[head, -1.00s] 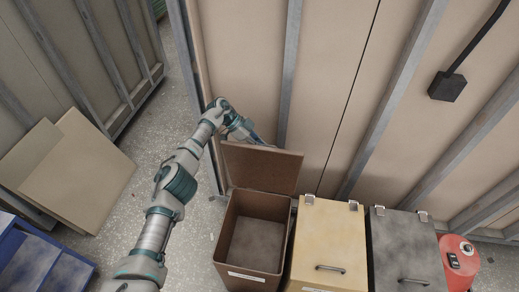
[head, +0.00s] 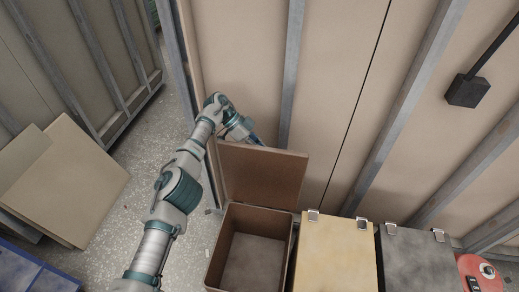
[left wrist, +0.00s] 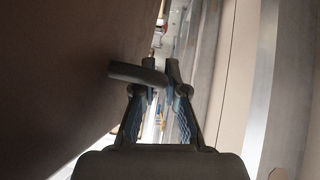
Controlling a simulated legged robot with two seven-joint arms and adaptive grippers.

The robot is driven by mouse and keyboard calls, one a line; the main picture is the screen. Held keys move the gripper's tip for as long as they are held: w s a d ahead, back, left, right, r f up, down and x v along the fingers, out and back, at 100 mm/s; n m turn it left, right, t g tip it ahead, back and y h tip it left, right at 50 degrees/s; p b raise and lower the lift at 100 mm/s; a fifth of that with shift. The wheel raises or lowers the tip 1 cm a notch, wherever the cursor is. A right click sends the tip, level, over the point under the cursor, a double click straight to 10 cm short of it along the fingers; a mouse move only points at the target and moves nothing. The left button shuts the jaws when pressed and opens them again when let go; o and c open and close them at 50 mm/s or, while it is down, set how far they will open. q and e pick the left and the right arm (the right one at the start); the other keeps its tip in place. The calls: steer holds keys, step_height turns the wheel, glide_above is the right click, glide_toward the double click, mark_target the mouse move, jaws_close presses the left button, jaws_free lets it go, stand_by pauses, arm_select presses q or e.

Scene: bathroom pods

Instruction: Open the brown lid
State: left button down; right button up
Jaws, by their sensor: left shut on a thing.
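The brown lid (head: 263,175) stands raised, near upright, at the back of the open brown bin (head: 215,250) in the head view. The bin's inside is in plain sight and looks empty. My left arm reaches behind the lid, and my left gripper (left wrist: 163,68) is mostly hidden by it in the head view. In the left wrist view the gripper is shut on the lid's dark bar handle (left wrist: 130,73), with the brown lid face (left wrist: 60,80) filling the left side. My right gripper is in neither view.
A yellow bin (head: 337,255) and a grey bin (head: 415,262), both with lids down, stand to the right. A red round object (head: 482,272) is beyond them. The panelled wall (head: 330,90) is close behind the lid. Boards (head: 65,185) lean at the left.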

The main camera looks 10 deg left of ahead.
arm_select(q)
steer(key=shift+d+f, duration=0.1)
steer(key=shift+d, duration=0.1)
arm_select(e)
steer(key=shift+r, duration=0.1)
arm_select(q)
steer(key=c, duration=1.5)
jaws_free()
steer(key=shift+w+d, duration=0.15)
steer(key=shift+d, duration=0.1)
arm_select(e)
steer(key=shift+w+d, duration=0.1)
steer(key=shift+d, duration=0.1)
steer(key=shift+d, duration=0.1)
